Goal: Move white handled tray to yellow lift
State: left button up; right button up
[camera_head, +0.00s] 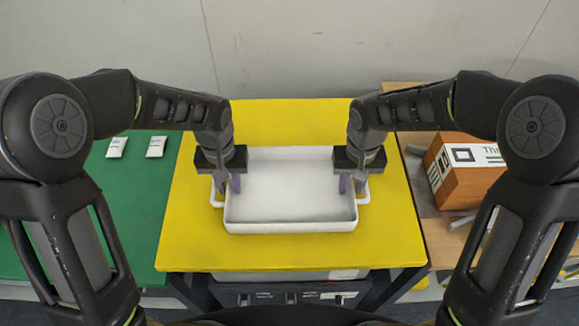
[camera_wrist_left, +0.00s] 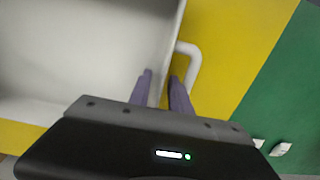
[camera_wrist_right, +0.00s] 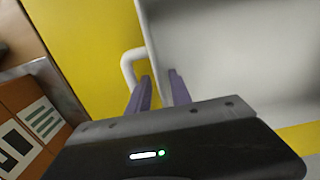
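The white handled tray (camera_head: 290,226) is over the middle of the yellow lift (camera_head: 290,255), level, and looks to rest on it. It looks empty. My left gripper (camera_head: 229,184) is at the tray's left side, its fingers around the side wall, one inside the tray and one between wall and handle. The left wrist view shows these fingers (camera_wrist_left: 162,84) close to the wall beside the white handle (camera_wrist_left: 190,70). My right gripper (camera_head: 351,185) is placed likewise on the right wall, and its fingers (camera_wrist_right: 159,84) show beside the other handle (camera_wrist_right: 126,68).
A green table (camera_head: 135,205) with two small white packets (camera_head: 136,147) adjoins the lift on the left. A wooden table (camera_head: 470,270) with an orange-brown box (camera_head: 462,185) stands on the right. A grey wall (camera_head: 290,50) is behind. Yellow surface is free behind and in front of the tray.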

pick_arm(q)
notch_tip(320, 180, up, 12)
dwell(0.5)
pick_arm(e)
notch_tip(320, 180, up, 12)
dwell(0.7)
jog(key=shift+f, duration=0.1)
dwell(0.4)
